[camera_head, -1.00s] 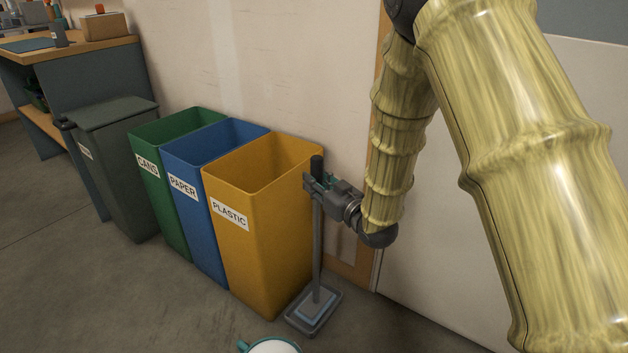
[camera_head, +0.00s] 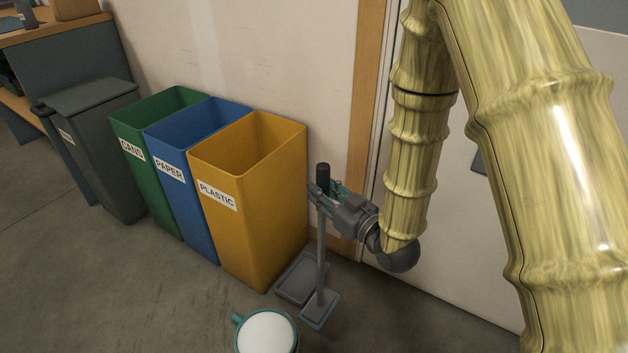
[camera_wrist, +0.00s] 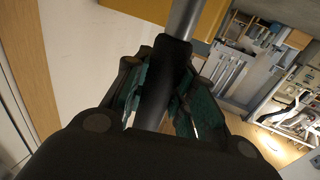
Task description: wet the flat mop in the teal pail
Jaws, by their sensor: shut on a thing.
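The flat mop (camera_head: 321,262) stands upright in the head view, with a grey pole, a black grip at the top and a flat rectangular head at the bottom. My gripper (camera_head: 326,190) is shut on the black grip near the pole's top. The wrist view shows the jaws (camera_wrist: 165,85) closed around the dark grip, with the grey pole (camera_wrist: 185,18) running on beyond. The mop head (camera_head: 320,309) is in front of a grey tray on the floor. The teal pail (camera_head: 238,320) is at the bottom of the head view, left of the mop head, with a whitish surface inside its rim.
The grey tray (camera_head: 291,290) lies on the floor beside the yellow plastic bin (camera_head: 240,235). Blue (camera_head: 181,200) and green (camera_head: 143,185) bins and a dark lidded bin (camera_head: 105,165) stand along the wall. Open floor lies to the left of the pail. A pale door is behind my arm.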

